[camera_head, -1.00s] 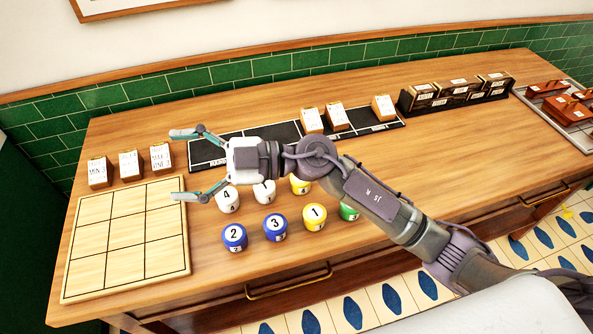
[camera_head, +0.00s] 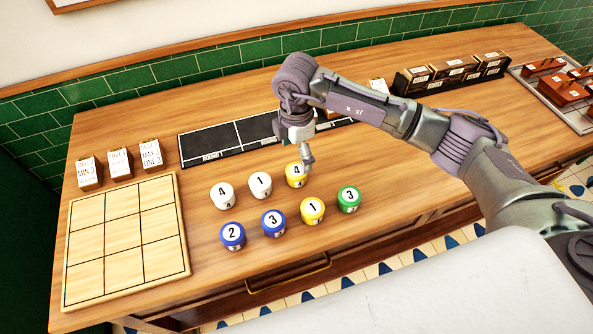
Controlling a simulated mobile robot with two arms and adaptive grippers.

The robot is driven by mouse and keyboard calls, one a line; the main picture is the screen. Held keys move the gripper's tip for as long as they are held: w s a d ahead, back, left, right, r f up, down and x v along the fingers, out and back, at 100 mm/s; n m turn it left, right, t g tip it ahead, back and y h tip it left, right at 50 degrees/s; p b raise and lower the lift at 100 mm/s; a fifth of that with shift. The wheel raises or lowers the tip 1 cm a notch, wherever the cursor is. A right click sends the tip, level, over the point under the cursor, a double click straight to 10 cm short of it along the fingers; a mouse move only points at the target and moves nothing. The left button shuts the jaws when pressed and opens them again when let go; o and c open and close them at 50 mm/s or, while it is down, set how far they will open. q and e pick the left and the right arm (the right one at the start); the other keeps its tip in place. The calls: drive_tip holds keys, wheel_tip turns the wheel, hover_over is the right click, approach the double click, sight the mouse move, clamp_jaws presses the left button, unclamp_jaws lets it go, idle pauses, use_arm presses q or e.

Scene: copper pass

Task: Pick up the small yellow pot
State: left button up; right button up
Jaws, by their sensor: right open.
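Two small yellow pots stand on the wooden counter. One, marked 4 (camera_head: 294,179), is in the back row, and the other, marked 1 (camera_head: 312,211), is in front of it, slightly to the right. My right gripper (camera_head: 303,161) points down over the back yellow pot and is open. One finger shows at that pot's right side, overlapping its edge. The other finger is mostly hidden, and I cannot tell whether either touches the pot. My left gripper is not in view.
White pots (camera_head: 222,195), blue pots (camera_head: 232,236) and a green pot (camera_head: 349,199) stand close around. A wooden grid board (camera_head: 125,290) lies at left, with labelled blocks (camera_head: 119,164) behind it. A black board (camera_head: 210,147) lies behind the pots. The front counter is clear.

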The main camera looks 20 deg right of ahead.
sight(297, 169)
drive_tip(key=shift+f, duration=0.85)
wheel_tip(297, 169, down, 5)
drive_tip(key=p, duration=0.2)
drive_tip(key=shift+d+p, duration=0.1)
drive_tip(key=shift+p, duration=0.25)
drive_tip(key=shift+f, duration=0.25)
drive_tip(key=c, duration=1.3)
drive_tip(key=shift+c, duration=0.2)
drive_tip(key=shift+r, duration=0.15)
